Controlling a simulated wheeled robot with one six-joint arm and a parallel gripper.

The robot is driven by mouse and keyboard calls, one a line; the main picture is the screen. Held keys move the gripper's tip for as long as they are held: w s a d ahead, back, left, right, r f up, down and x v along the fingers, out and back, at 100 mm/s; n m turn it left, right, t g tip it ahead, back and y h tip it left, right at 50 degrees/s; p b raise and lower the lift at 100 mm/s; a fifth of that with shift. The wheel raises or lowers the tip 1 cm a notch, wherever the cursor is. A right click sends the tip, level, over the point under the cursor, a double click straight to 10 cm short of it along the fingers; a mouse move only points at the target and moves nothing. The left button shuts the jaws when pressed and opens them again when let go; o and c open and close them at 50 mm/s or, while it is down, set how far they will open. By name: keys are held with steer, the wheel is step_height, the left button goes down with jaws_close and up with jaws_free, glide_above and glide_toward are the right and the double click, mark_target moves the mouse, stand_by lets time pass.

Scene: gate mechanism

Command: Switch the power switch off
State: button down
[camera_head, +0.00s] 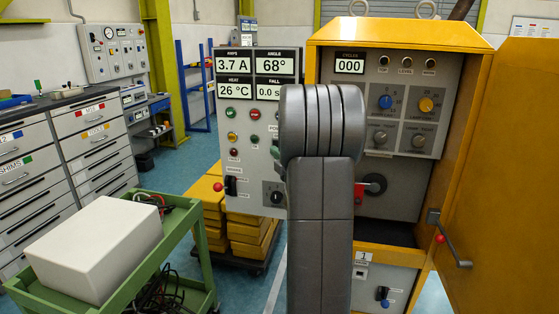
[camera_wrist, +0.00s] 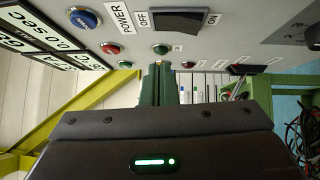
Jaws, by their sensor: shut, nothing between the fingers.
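The power switch (camera_wrist: 178,20) is a black rocker on the grey panel, at the top of the wrist view. The OFF label is at its left end and the ON label at its right end. I cannot tell which side is pressed in. My gripper (camera_wrist: 163,68) is shut and empty, its green fingers pointing up toward the panel. Its tips are below the rocker in the picture, near a small green button (camera_wrist: 161,49); I cannot tell whether they touch the panel.
A blue button (camera_wrist: 84,18) and a red button (camera_wrist: 110,48) are near the switch. The panel's displays (camera_head: 255,65) read 3.7 A, 68°, 26 °C and 0.0 s. A yellow cabinet (camera_head: 400,32) with an open door (camera_head: 510,170) stands right. A green cart (camera_head: 185,250) carries a white box (camera_head: 95,245).

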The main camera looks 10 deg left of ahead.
steer(key=b+v, duration=0.1)
steer(key=v, duration=0.8)
steer(key=shift+s+d+r, duration=0.15)
steer(key=shift+d+r, duration=0.2)
steer(key=shift+r, duration=0.4)
